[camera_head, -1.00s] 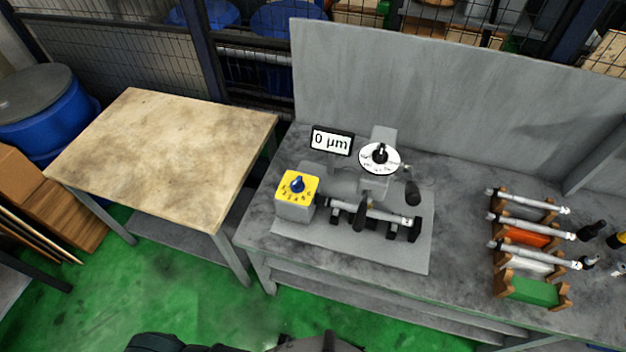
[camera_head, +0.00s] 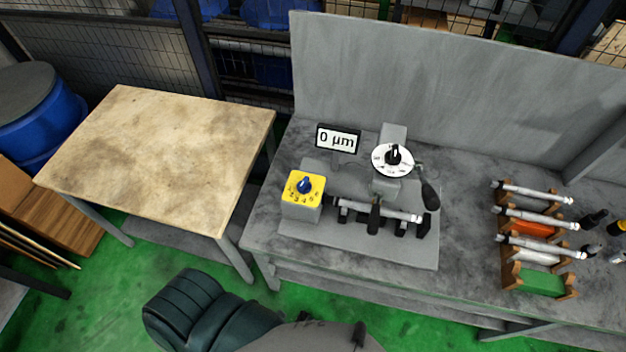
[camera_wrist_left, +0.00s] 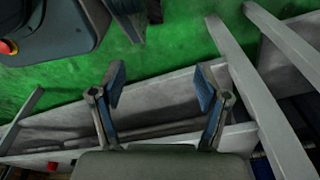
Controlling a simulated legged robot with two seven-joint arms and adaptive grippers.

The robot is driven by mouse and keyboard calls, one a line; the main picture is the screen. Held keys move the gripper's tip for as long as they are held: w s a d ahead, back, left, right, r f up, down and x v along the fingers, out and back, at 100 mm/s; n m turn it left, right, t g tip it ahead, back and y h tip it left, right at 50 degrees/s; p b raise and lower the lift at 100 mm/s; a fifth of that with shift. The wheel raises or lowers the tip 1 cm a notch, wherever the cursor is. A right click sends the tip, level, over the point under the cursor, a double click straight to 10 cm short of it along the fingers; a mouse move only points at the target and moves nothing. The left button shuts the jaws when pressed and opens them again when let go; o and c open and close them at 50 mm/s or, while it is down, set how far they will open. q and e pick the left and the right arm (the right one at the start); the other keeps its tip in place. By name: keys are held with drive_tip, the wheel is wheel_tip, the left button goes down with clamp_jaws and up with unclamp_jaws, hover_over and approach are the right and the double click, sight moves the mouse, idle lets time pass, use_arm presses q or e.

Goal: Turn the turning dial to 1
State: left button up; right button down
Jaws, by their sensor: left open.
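The grinder (camera_head: 376,190) stands on the grey workbench in the head view. At its front left is a yellow-faced box with printed numbers and a blue knob (camera_head: 305,185); which number the knob points to is too small to tell. Behind and to the right is a round white dial (camera_head: 392,160) with a black knob. A display (camera_head: 338,139) reads 0 µm. My left gripper (camera_wrist_left: 160,86) is open and empty in the left wrist view, with green floor and bench framework beyond it. The gripper itself does not show in the head view, and it is away from both knobs.
A shaft (camera_head: 380,209) lies across the front of the grinder, with a black handle (camera_head: 431,195) at its right. A wooden rack (camera_head: 508,273) with several shafts stands on the right. A bare wooden-topped table (camera_head: 155,150) is on the left. A grey panel (camera_head: 440,90) closes off the bench's back.

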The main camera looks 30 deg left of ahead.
use_arm(q)
drive_tip(key=w+d+r+t+p, duration=0.1)
drive_tip(key=w+r, duration=0.3)
drive_tip(key=r, duration=0.8)
drive_tip(key=w+d+r+p, duration=0.1)
drive_tip(key=w+r, duration=0.3)
drive_tip(key=r, duration=0.7)
drive_tip(key=w+r+t+p, duration=0.1)
drive_tip(key=w+r, duration=0.4)
drive_tip(key=r, duration=0.7)
drive_tip(key=w+d+r+m+h, duration=0.2)
drive_tip(key=w+d+r+m, duration=0.35)
drive_tip(key=w+r, duration=0.2)
wheel_tip(320, 180, up, 20)
drive_tip(key=m+g+y, duration=0.2)
drive_tip(key=m+g, duration=0.2)
drive_tip(key=m, duration=0.6)
hover_over(305, 181)
wheel_tip(305, 181, down, 17)
drive_tip(key=shift+s+f+p, duration=0.1)
drive_tip(key=shift+p, duration=1)
